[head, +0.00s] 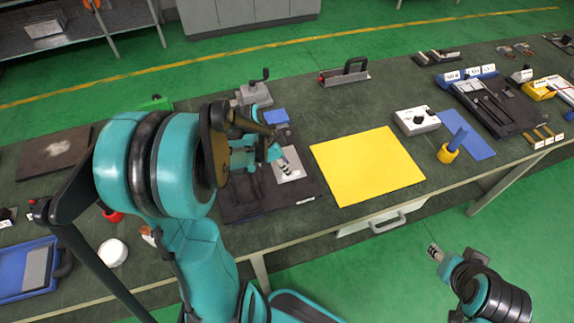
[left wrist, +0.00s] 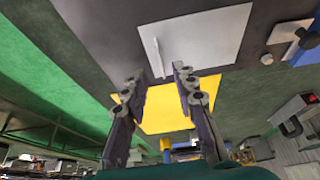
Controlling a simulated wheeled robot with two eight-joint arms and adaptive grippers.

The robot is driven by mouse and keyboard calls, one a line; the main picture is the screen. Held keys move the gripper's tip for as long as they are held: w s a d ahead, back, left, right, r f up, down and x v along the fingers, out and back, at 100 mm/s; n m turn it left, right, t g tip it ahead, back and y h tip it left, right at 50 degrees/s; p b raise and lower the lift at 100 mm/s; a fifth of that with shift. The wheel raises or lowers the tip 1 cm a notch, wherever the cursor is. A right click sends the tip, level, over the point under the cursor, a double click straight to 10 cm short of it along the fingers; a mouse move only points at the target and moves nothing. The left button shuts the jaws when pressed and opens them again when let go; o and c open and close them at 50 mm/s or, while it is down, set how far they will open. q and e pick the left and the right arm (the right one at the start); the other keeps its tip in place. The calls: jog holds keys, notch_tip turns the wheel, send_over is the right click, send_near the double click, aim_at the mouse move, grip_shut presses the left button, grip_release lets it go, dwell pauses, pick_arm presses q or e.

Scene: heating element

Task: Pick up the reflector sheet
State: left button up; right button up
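A light grey sheet with a thin raised strip lies on a dark mat; I take it for the reflector sheet (head: 295,173). It shows large at the top of the left wrist view (left wrist: 210,48). My left gripper (head: 284,164) is over the sheet in the head view, covering part of it. In the left wrist view its two fingers (left wrist: 165,75) are apart with nothing between them, near the sheet's edge. Whether they touch the sheet is unclear. My right gripper (head: 434,252) is in front of the table at lower right, too small to tell its opening.
A yellow sheet (head: 368,166) lies right of the dark mat (head: 240,205). A grey clamp-like device (head: 253,93) stands behind. A white box with a knob (head: 416,121), a yellow cup (head: 448,153) and a blue mat (head: 478,148) are to the right. An open drawer (head: 380,222) juts out in front.

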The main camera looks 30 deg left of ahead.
pick_arm(q)
jog(key=b+x, duration=0.1)
jog(key=x, duration=0.3)
jog(key=shift+a+f, duration=0.1)
grip_shut()
